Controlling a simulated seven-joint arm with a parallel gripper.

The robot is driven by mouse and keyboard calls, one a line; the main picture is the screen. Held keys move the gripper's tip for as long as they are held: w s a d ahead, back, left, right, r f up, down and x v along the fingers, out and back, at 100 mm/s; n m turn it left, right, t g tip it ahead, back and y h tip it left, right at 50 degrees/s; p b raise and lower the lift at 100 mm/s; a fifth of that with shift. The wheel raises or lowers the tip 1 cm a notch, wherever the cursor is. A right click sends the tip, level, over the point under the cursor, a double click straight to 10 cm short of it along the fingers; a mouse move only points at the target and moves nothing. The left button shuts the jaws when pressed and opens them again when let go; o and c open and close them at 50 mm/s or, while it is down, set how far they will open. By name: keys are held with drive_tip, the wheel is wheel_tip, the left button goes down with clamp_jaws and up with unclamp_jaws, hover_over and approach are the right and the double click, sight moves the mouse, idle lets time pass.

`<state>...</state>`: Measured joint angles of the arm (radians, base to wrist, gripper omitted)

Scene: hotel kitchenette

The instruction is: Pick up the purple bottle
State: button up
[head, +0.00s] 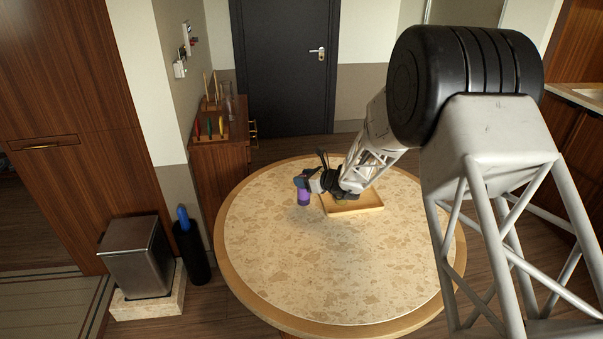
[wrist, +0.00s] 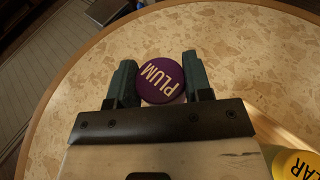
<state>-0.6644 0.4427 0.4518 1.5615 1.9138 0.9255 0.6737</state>
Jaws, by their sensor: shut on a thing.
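The purple bottle (head: 304,197) is at the back left of the round table in the head view. In the wrist view its round purple top (wrist: 160,78) reads "PLUM". My gripper (head: 303,183) is shut on the bottle, with one dark finger on each side of it, as the wrist view also shows (wrist: 160,80). The bottle looks upright. I cannot tell whether its base touches the table.
A wooden tray (head: 372,209) lies on the round table (head: 290,270) just right of the bottle. A yellow lettered top (wrist: 297,165) shows at the lower right of the wrist view. The front of the table is clear. A cabinet (head: 222,165) stands behind left.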

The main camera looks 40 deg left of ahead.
drive_tip(key=s+d, duration=0.4)
drive_tip(key=d, duration=0.1)
drive_tip(key=shift+s+r, duration=0.35)
drive_tip(key=shift+s, duration=0.05)
drive_tip(key=shift+r, duration=0.15)
idle(0.4)
drive_tip(key=shift+r, duration=1.35)
wheel_tip(320, 180, up, 5)
wheel_tip(320, 180, down, 5)
idle(1.9)
